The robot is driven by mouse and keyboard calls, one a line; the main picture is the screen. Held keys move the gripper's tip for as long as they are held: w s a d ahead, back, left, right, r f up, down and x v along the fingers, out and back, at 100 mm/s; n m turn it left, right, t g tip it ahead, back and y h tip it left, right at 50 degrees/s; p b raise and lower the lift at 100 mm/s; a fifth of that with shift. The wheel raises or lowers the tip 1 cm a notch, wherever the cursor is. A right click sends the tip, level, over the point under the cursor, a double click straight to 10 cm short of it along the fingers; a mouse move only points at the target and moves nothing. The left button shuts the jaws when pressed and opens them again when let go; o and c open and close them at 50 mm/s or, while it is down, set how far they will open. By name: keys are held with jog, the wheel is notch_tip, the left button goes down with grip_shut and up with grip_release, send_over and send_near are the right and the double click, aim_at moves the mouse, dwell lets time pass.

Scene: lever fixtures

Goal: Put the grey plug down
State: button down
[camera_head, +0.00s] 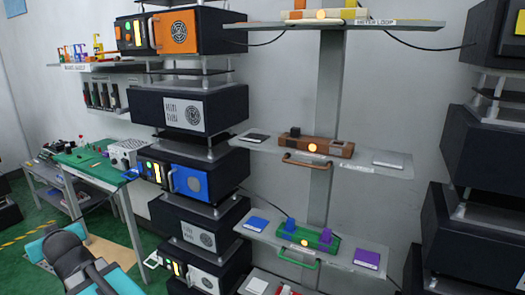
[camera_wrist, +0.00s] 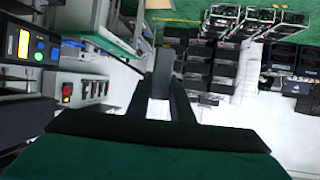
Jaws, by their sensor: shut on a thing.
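In the wrist view my gripper (camera_wrist: 162,92) points away from the camera, its two dark fingers closed on a small grey piece, the grey plug (camera_wrist: 158,110). The plug's far end and what lies directly beneath it are hard to make out. The head view shows part of my arm at the lower left, but not the fingertips or the held plug clearly.
A brown fixture (camera_head: 316,148) with a lit amber lamp sits on the middle wall shelf (camera_head: 262,148). A green fixture (camera_head: 306,236) with blue and purple plugs is below. A green-topped bench (camera_head: 90,165) stands left. Equipment stacks flank the shelves.

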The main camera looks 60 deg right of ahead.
jog(key=s+d+f+m+g+h, duration=0.1)
jog(key=s+d+f+m+h, duration=0.2)
jog(key=d, duration=0.4)
jog(key=s+d+r+m+g+h, duration=0.35)
jog(key=s+d, duration=0.25)
jog(key=d, duration=0.4)
jog(key=s+d+r+m+g+h, duration=0.35)
jog(key=s+d+m, duration=0.2)
jog(key=d, duration=0.55)
jog(key=s+d+r+m+g+h, duration=0.2)
jog(key=s+d+r+m+g, duration=0.25)
jog(key=s+d, duration=0.4)
jog(key=s+d+r+m+g+y+b, duration=0.1)
jog(key=s+d+r+m+g, duration=0.3)
jog(key=s+d+r, duration=0.45)
jog(key=s+d+r+m+g+y+b, duration=0.1)
jog(key=s+d+r+m+g, duration=0.3)
jog(key=s, duration=0.7)
jog(key=s+d+r+m+g+y, duration=0.1)
jog(key=s+d+r, duration=0.1)
jog(key=s, duration=0.5)
jog(key=s+d+r+m+g+y, duration=0.1)
jog(key=s+d+m+g+y, duration=0.1)
jog(key=s, duration=0.6)
jog(key=s+d+r+m+g+y, duration=0.1)
jog(key=s+d+r, duration=0.1)
jog(key=s, duration=0.6)
jog(key=shift+s+d+r+m+g+y+b, duration=0.2)
jog(key=shift+r+m+g+y+b, duration=0.15)
jog(key=shift+y, duration=0.05)
